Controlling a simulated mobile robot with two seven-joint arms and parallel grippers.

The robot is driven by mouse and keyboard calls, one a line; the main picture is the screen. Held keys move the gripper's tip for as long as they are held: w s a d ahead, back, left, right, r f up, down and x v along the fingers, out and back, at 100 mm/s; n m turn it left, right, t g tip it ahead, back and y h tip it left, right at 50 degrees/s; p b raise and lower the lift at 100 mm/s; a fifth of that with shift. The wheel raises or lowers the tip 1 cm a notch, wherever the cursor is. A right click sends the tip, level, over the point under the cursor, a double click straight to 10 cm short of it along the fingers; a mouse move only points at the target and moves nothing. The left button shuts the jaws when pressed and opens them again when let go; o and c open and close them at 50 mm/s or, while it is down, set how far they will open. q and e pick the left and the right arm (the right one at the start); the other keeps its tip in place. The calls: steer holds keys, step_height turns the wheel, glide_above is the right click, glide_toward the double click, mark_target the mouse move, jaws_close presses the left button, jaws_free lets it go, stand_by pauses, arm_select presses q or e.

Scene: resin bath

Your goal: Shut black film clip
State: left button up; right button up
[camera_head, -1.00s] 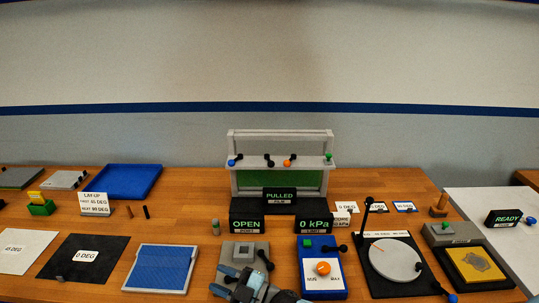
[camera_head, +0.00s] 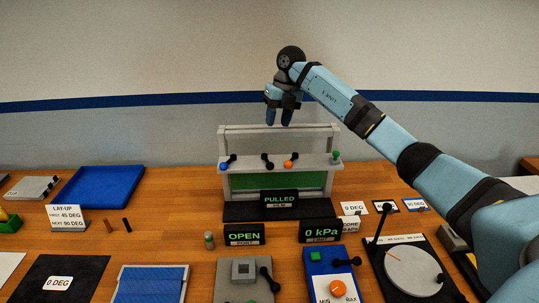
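The film stand (camera_head: 229,180) stands at the back middle of the table with a row of clips on its crossbar. The black film clip (camera_head: 267,158) sits between the blue clip (camera_head: 225,164) and the orange clip (camera_head: 289,162); the green clip (camera_head: 336,155) is at the right end. The black clip's lever slants; whether it is shut is too small to tell. My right gripper (camera_head: 279,119) points down above the stand, its fingertips apart and empty, clear of the black clip. My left gripper is not in view.
A sign reading PULLED (camera_head: 280,197) stands before the film. Signs reading OPEN (camera_head: 244,234) and 0 kPa (camera_head: 320,230) stand in front, with a grey block (camera_head: 243,271) and a blue box (camera_head: 315,257) nearer. My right arm crosses over the table's right side.

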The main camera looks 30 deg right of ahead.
mark_target(269, 162)
steer(key=p+x, duration=0.2)
steer(key=x, duration=0.9)
steer(key=shift+s+d+f+p, duration=0.1)
steer(key=shift+s+f+p, duration=0.05)
steer(key=shift+f+p, duration=0.25)
steer(key=shift+f, duration=0.75)
steer(key=shift+c, duration=0.5)
